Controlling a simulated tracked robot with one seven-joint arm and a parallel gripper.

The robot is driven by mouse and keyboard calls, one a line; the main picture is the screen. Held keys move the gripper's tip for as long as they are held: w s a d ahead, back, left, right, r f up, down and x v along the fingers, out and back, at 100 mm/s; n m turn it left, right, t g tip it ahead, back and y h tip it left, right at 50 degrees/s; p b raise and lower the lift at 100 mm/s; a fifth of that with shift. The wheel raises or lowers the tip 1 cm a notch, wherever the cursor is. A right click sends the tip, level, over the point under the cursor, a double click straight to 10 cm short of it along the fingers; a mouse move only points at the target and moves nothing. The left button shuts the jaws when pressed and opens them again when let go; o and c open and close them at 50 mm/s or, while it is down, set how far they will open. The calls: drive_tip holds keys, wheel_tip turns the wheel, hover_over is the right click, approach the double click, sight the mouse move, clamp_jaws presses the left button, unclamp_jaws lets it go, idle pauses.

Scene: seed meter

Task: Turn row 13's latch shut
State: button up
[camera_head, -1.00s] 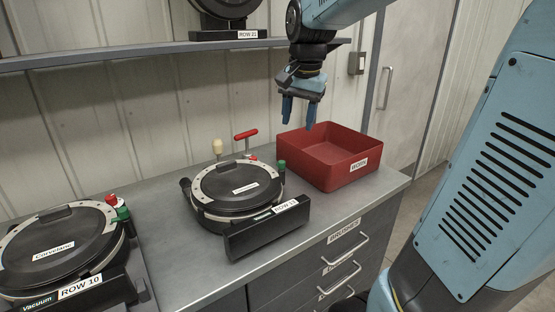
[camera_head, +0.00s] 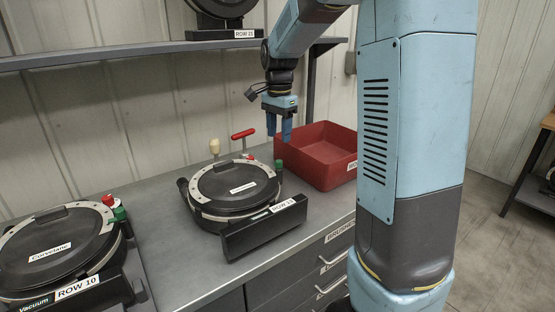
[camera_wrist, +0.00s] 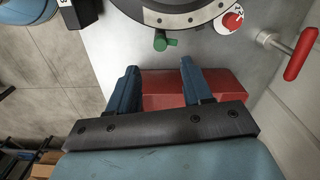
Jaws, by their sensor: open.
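The black seed meter labelled what looks like ROW 13 (camera_head: 235,190) sits on the bench in the middle of the head view, its round lid down. A green knob (camera_head: 279,165) stands at its right rim and a red knob (camera_head: 249,157) at its back rim; I cannot tell which part is the latch. In the wrist view the green knob (camera_wrist: 163,41) sticks out from the rim, beyond my fingertips. My gripper (camera_head: 279,137) is open and empty, pointing down, above the bench by the meter's right side. Its two blue fingers (camera_wrist: 158,75) are apart in the wrist view.
A red T-handle (camera_head: 243,134) and a beige knob (camera_head: 214,146) rise behind the meter. The ROW 10 meter (camera_head: 60,250) is at left. A shelf (camera_head: 130,54) runs above.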

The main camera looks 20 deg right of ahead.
sight(279, 161)
wheel_tip(279, 161, down, 9)
drive_tip(key=shift+f, duration=0.1)
idle(0.3)
drive_tip(key=shift+c, duration=0.2)
